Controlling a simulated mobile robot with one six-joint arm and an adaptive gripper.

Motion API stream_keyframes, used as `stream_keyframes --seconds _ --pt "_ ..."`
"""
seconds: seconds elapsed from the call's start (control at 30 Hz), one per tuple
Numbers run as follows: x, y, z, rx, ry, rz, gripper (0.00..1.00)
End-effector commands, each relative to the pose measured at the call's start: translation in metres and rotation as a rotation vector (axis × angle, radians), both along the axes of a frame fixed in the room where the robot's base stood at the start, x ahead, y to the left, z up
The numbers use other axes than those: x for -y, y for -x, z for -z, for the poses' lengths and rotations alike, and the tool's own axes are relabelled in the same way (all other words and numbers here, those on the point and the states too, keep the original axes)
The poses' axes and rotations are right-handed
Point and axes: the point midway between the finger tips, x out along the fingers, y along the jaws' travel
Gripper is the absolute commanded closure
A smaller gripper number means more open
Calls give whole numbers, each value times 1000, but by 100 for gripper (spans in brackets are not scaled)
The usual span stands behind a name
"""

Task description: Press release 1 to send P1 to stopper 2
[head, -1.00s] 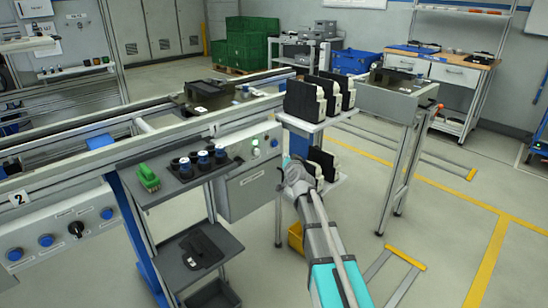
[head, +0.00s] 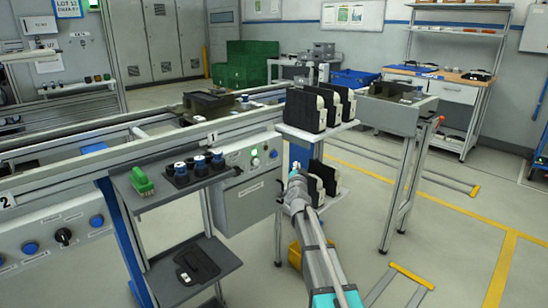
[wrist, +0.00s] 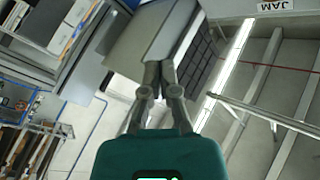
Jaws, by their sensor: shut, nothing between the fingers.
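The grey control panel (head: 232,160) hangs on the conveyor by the number 1 sign (head: 212,137). It carries a lit green lamp (head: 254,152) and small round controls, whose labels are too small to read. A dark pallet (head: 208,105) sits on the conveyor behind the panel; I cannot read a mark on it. My gripper (head: 294,174) is right of the panel and apart from it, in front of the rack with black-and-cream parts. In the wrist view my gripper (wrist: 160,68) has its fingertips together, empty, with a grey box-like surface beyond them.
A shelf cart (head: 170,180) with a green brush (head: 142,183) and dark-and-blue round parts (head: 198,165) stands left of the panel. The parts rack (head: 325,130) stands close behind my gripper. Another panel (head: 60,240) with blue buttons is at the lower left.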

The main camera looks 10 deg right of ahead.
Motion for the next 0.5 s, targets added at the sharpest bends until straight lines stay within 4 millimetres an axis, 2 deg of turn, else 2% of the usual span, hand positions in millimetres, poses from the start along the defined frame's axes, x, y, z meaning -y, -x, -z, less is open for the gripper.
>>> stream_keyframes --seconds 0.27,0.5 --pt "-6 -9 0 0 0 -1 100" --pt "-19 -27 0 0 -1 -3 100"
